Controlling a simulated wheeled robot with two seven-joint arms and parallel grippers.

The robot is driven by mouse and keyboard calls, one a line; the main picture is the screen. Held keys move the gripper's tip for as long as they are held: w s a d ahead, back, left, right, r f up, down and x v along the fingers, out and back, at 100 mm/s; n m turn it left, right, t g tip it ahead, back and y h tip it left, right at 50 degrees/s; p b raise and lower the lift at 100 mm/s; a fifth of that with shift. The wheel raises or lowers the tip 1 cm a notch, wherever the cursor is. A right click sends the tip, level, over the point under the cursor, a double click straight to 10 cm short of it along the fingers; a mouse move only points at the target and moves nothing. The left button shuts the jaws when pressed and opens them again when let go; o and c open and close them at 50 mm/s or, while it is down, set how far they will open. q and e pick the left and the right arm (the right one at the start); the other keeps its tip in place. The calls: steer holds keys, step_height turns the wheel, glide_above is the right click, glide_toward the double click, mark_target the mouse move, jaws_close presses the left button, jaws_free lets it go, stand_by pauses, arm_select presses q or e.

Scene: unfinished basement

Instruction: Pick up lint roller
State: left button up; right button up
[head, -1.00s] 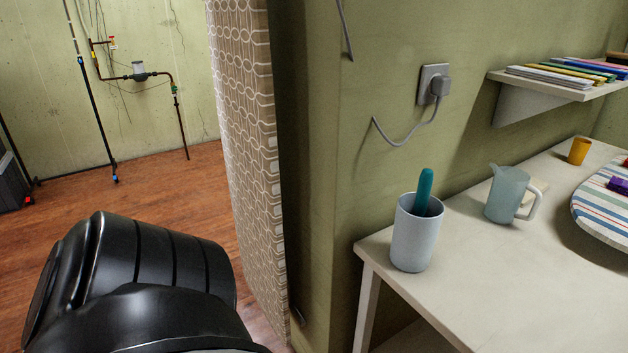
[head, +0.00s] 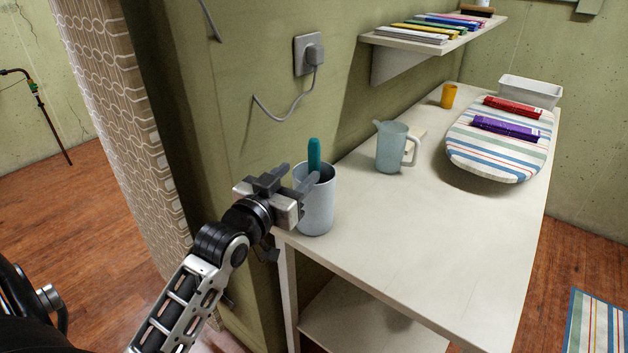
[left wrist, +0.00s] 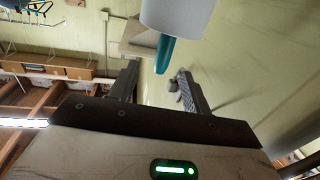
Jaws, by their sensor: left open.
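A teal handle, which looks like the lint roller's (head: 314,152), stands up out of a pale grey-blue cup (head: 318,208) at the table's near left corner. The part of it inside the cup is hidden. My left gripper (head: 301,177) is open beside the cup's rim, on its left side, with the fingers pointing toward the handle. In the left wrist view the picture is turned over: the cup (left wrist: 178,16) is at the top and the teal handle (left wrist: 165,53) hangs down toward the gap between the open fingers (left wrist: 157,84). My right gripper is out of view.
A wall shelf (head: 385,64) and a plug with a cord (head: 311,55) are behind. The table's front middle is clear.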

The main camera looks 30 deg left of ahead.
mark_target(311, 158)
arm_select(q)
steer(key=w, duration=0.3)
steer(key=shift+w+a, duration=0.15)
steer(key=shift+w, duration=0.15)
steer(key=shift+w+a+f+p, duration=0.1)
steer(key=shift+w+a+p, duration=0.05)
steer(key=shift+w, duration=0.75)
steer(key=shift+w+a+r+p, duration=0.1)
steer(key=shift+w+a+p, duration=0.1)
steer(key=shift+w, duration=0.65)
steer(key=shift+w+a+f+p, duration=0.1)
steer(key=shift+w+a, duration=0.05)
steer(key=shift+w, duration=0.75)
jaws_close()
